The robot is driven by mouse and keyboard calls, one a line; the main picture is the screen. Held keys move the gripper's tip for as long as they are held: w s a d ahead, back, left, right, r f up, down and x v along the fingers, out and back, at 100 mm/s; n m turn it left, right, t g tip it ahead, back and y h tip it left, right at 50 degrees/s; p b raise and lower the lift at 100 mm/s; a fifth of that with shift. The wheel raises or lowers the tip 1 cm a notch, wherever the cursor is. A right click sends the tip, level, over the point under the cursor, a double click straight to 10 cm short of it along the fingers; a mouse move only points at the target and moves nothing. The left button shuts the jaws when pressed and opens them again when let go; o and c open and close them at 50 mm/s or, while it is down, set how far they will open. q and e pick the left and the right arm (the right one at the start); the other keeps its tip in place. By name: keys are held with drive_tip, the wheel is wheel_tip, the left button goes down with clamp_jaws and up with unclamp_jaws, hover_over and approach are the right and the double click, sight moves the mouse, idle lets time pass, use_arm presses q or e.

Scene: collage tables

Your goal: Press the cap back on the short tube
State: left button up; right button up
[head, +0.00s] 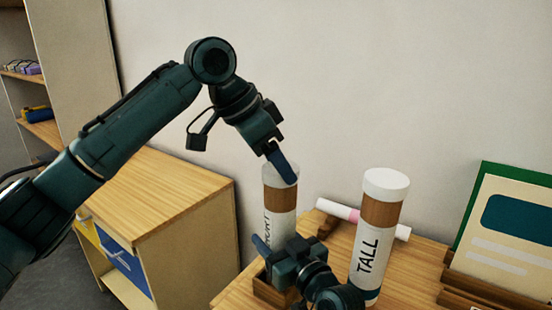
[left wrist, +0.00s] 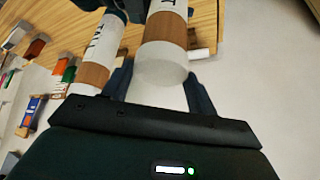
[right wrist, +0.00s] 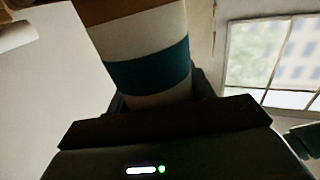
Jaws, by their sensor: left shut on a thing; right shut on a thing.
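The short tube (head: 279,228) stands upright at the table's left side, white with a brown band and partly hidden lettering. Its white cap (head: 268,174) is at the top, above the brown band; the left wrist view shows the cap (left wrist: 162,70) between my fingers, in line with the tube, with no clear gap. My left gripper (head: 279,163) comes from above and is shut on the cap. My right gripper (head: 279,250) is shut on the tube's lower part. The right wrist view shows the tube's teal band (right wrist: 148,68) near the fingers.
The tall tube (head: 370,250), labelled TALL, stands close on the right with a white cap. A pink and white roll (head: 340,210) lies behind it. A framed card (head: 510,235) stands at the right. A wooden cabinet (head: 165,195) is at the left.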

use_arm(q)
drive_tip(key=shift+f, duration=0.5)
drive_tip(key=o, duration=1)
drive_tip(key=v, duration=1.2)
drive_tip(key=shift+s, duration=0.1)
use_arm(e)
drive_tip(key=o, duration=1.5)
drive_tip(key=shift+c, duration=0.2)
use_arm(q)
drive_tip(key=shift+f, duration=0.1)
